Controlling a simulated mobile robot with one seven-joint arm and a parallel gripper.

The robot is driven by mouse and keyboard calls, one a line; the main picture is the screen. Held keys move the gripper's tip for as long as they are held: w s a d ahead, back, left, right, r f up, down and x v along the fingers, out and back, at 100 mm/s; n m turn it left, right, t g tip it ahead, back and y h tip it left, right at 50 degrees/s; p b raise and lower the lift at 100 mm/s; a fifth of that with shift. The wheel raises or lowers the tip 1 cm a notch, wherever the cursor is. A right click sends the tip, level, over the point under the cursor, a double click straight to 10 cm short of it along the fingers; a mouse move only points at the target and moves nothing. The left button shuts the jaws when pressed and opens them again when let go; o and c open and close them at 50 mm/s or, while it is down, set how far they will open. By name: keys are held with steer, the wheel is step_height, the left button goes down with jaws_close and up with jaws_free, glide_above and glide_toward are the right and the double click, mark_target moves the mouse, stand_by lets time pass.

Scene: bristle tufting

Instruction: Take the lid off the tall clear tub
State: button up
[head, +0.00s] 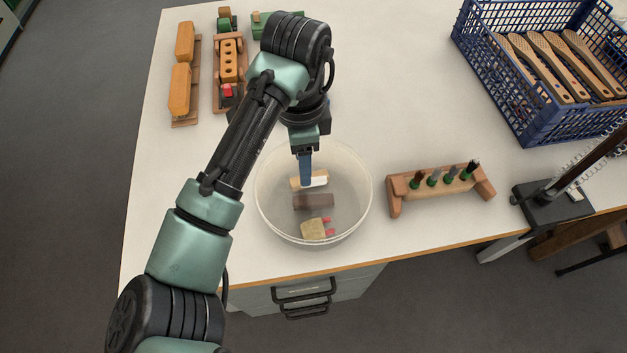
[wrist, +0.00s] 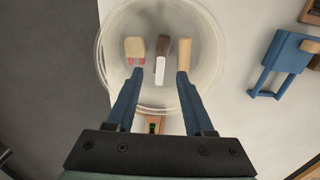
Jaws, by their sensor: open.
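The tall clear tub (head: 262,212) stands near the table's front edge; its round rim also shows in the wrist view (wrist: 104,62). Several blocks show through it: a tan one, a dark brown one and a pale one with red pegs. A small white bar (head: 317,180) shows over them and looks like the grip of a clear lid; the lid's own edge is hard to make out. My gripper (head: 306,178) points down over the tub, open, with blue fingers. In the wrist view the white bar (wrist: 160,70) lies between the two fingers (wrist: 159,74), with gaps on both sides.
A wooden rack (head: 437,184) with green-based tufts stands right of the tub. A blue crate (head: 490,75) of wooden brush bodies is at the back right. Wooden blocks (head: 181,85) and fixtures lie at the back left. A blue piece (wrist: 280,62) shows in the wrist view.

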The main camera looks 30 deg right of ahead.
mark_target(314, 183)
steer(key=shift+d+f, duration=0.15)
steer(key=shift+f, duration=2.55)
jaws_close()
